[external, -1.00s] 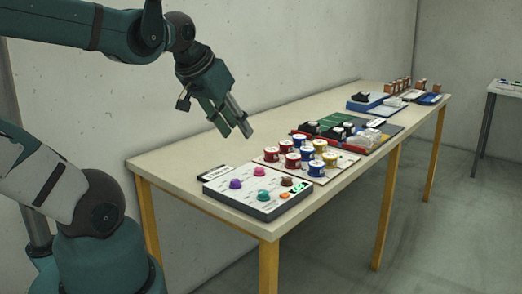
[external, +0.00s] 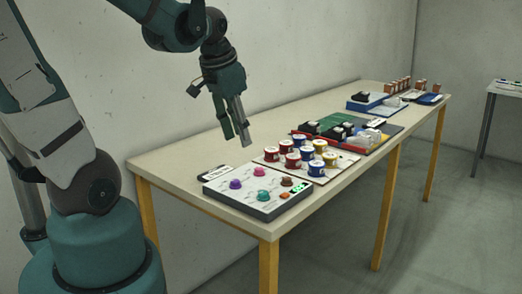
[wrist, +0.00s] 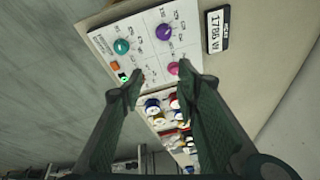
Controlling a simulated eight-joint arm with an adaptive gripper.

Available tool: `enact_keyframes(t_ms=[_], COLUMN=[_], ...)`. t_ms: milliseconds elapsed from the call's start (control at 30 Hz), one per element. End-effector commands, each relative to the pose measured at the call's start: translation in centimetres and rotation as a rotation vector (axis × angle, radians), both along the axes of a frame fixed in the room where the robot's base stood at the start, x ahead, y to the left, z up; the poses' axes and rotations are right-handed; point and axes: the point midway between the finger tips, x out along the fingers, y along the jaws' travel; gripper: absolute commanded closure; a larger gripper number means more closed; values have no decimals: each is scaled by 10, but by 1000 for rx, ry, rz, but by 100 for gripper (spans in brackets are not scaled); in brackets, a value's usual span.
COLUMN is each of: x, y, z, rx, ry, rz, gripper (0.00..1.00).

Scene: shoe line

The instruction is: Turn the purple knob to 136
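The purple knob (external: 235,184) is on the left back part of a white control panel (external: 240,202) at the near end of the table. It also shows in the wrist view (wrist: 163,32), with a printed scale around it that is too small to read. My gripper (external: 240,142) hangs above the table, behind and higher than the panel, pointing down. In the wrist view my gripper (wrist: 160,75) has its two fingers wide apart with nothing between them. It is apart from the purple knob.
The panel also has a pink knob (external: 260,170), a teal knob (external: 263,196), a brown knob (external: 287,181) and a green display (external: 299,189). Several red, blue and yellow spools (external: 293,160) stand just beyond.

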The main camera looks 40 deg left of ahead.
Motion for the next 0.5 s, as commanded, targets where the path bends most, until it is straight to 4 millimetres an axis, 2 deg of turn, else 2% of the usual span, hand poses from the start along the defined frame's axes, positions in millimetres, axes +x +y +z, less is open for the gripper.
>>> enact_keyframes(t_ms=[500], x=[11], y=[15], z=[-26], rx=[42], ry=[174], rz=[-185], gripper=[68])
